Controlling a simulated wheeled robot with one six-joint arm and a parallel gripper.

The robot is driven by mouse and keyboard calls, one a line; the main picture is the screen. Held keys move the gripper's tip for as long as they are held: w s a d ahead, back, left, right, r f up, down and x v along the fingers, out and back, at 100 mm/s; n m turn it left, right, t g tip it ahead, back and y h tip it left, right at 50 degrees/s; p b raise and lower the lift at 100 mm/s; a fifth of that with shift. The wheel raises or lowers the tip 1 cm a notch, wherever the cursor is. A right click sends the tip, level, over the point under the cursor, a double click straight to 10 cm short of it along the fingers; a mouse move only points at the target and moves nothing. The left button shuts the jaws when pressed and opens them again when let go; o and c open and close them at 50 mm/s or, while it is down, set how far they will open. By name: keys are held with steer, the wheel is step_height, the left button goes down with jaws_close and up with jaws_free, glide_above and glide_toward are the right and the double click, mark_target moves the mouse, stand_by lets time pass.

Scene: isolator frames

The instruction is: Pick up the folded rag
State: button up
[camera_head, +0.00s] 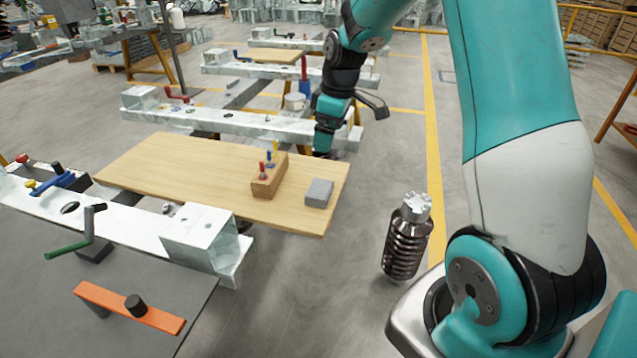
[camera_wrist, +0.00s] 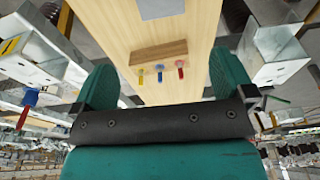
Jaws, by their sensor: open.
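The folded rag (camera_head: 319,193) looks like a small grey folded block. It lies on the right end of the wooden board (camera_head: 180,170), near the front right corner. In the wrist view the rag (camera_wrist: 160,8) shows at the top edge, partly cut off. My gripper (camera_head: 322,152) is at the far edge of the board in the head view, behind the rag and apart from it. In the wrist view my gripper (camera_wrist: 165,72) has its two teal fingers spread wide, with nothing held between them.
A wooden block (camera_head: 268,178) with several red and blue tools stands on the board, left of the rag. The block (camera_wrist: 158,52) shows between my fingers in the wrist view. White metal beams (camera_head: 235,122) lie behind and before the board. Its left half is clear.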

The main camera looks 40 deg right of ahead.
glide_above(319, 188)
steer(key=f, duration=1.1)
steer(key=shift+s+d+f, duration=0.2)
steer(key=shift+d+f, duration=0.05)
steer(key=shift+f, duration=0.15)
steer(key=shift+w+a+f, duration=0.1)
steer(key=shift+a+f, duration=0.05)
steer(key=shift+f, duration=1.2)
steer(key=shift+w+a+f, duration=0.1)
steer(key=shift+a+f, duration=0.05)
steer(key=shift+f, duration=1.15)
steer(key=c, duration=0.6)
